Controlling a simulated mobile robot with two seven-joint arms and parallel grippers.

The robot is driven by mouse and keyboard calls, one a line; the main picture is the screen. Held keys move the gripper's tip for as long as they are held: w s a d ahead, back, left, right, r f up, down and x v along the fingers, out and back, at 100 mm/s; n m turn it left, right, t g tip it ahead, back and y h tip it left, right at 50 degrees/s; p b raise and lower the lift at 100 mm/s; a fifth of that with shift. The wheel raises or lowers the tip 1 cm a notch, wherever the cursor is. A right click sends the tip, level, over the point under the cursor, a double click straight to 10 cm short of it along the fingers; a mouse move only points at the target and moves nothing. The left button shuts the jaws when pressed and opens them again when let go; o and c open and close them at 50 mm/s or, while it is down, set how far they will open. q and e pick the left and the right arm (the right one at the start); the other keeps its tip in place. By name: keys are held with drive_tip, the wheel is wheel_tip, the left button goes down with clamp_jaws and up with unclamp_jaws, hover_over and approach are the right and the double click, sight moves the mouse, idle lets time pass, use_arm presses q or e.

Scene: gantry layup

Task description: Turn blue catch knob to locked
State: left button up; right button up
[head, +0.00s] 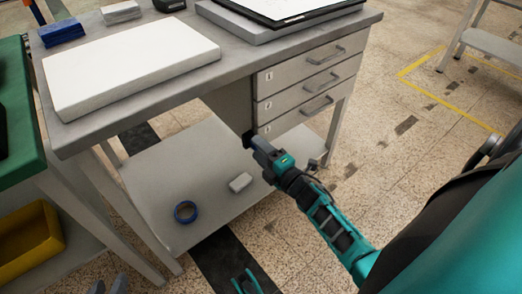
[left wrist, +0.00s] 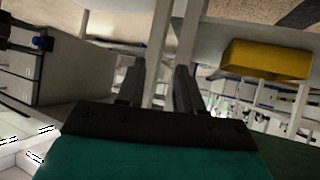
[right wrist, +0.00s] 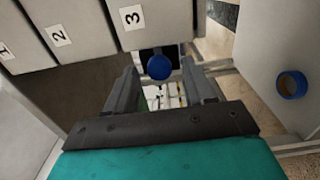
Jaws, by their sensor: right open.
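The blue catch knob (right wrist: 159,67) shows round in the right wrist view, on a dark mount beside the drawer marked 3. My right gripper (head: 249,139) is open at the lower left of the drawer unit. In the right wrist view its fingers stand either side of the knob in the picture, with gaps; I cannot tell whether the tips reach it. The knob is hidden in the head view, and its locked or unlocked setting cannot be read. My left gripper (left wrist: 158,80) is open and empty, low at the head view's bottom edge (head: 109,286).
The workbench (head: 235,55) carries a white slab (head: 130,65) and a drawer unit (head: 308,85). On its lower shelf (head: 150,170) lie a blue ring (head: 186,212) and a pale block (head: 240,182). A yellow bin (head: 30,245) stands at left.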

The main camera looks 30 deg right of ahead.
use_arm(q)
drive_tip(key=shift+a+r+p, duration=0.45)
drive_tip(key=shift+r+p, duration=0.2)
drive_tip(key=shift+p, duration=0.6)
use_arm(e)
drive_tip(key=s+d, duration=0.1)
drive_tip(key=s, duration=1.1)
drive_tip(key=shift+s, duration=0.4)
use_arm(q)
drive_tip(key=shift+d, duration=0.1)
use_arm(e)
drive_tip(key=s+a+r+m+g+y, duration=0.1)
drive_tip(key=a+r+m+g, duration=0.25)
drive_tip(key=a+m, duration=0.5)
drive_tip(key=s+a+r+m+g+y, duration=0.15)
drive_tip(key=a+m+g, duration=0.25)
drive_tip(key=a+m, duration=0.5)
use_arm(q)
drive_tip(key=s+a+r+y+p, duration=0.1)
drive_tip(key=a+r+p, duration=0.3)
drive_tip(key=r+p, duration=0.9)
drive_tip(key=s+p, duration=0.1)
drive_tip(key=p, duration=0.5)
drive_tip(key=shift+y, duration=0.3)
use_arm(e)
drive_tip(key=s+d+r+n+h, duration=0.1)
drive_tip(key=d+r, duration=0.3)
drive_tip(key=r, duration=0.9)
drive_tip(key=shift+s+h, duration=0.2)
drive_tip(key=shift+h, duration=0.35)
